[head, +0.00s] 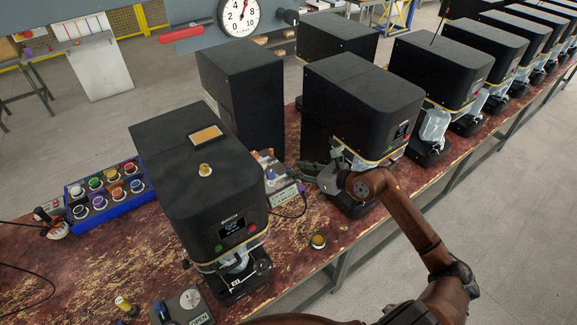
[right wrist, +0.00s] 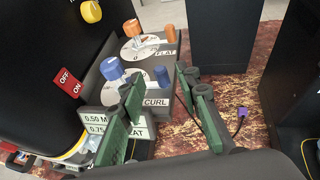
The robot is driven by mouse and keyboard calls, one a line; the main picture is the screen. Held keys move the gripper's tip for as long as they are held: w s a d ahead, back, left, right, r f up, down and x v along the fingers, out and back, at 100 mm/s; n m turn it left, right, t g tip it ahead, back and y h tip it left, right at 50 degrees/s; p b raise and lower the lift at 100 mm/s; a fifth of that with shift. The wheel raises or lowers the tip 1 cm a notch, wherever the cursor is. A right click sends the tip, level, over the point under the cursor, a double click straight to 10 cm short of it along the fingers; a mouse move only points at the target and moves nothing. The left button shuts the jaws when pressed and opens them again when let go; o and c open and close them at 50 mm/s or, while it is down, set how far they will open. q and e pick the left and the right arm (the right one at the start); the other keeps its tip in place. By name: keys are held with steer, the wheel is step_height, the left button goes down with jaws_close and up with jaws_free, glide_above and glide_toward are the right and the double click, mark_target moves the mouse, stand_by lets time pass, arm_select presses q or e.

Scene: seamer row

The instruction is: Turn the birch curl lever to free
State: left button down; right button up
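A grey control box (right wrist: 150,62) with white dial plates stands beside a black machine in the right wrist view; it also shows small in the head view (head: 282,193). It carries blue and orange knobs. One label reads FLAT (right wrist: 165,52) and a lower one CURL (right wrist: 157,102). A blue knob (right wrist: 161,76) stands just above the CURL label. I cannot read birch anywhere, nor make out the lever's setting. My right gripper (right wrist: 160,88) is open, its green-padded fingers apart at the box's front, CURL label between them; it also shows in the head view (head: 312,174). My left gripper is out of view.
Black machines stand close on both sides, one at the left (head: 190,170) and one at the right (head: 350,100). A purple-ended cable (right wrist: 241,113) lies beside the box. A blue tray (head: 150,199) of coloured jars sits at left. The table front has some free room.

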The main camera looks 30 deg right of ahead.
mark_target(289, 167)
steer(key=shift+p+x, duration=0.45)
steer(key=shift+x, duration=2.1)
jaws_close()
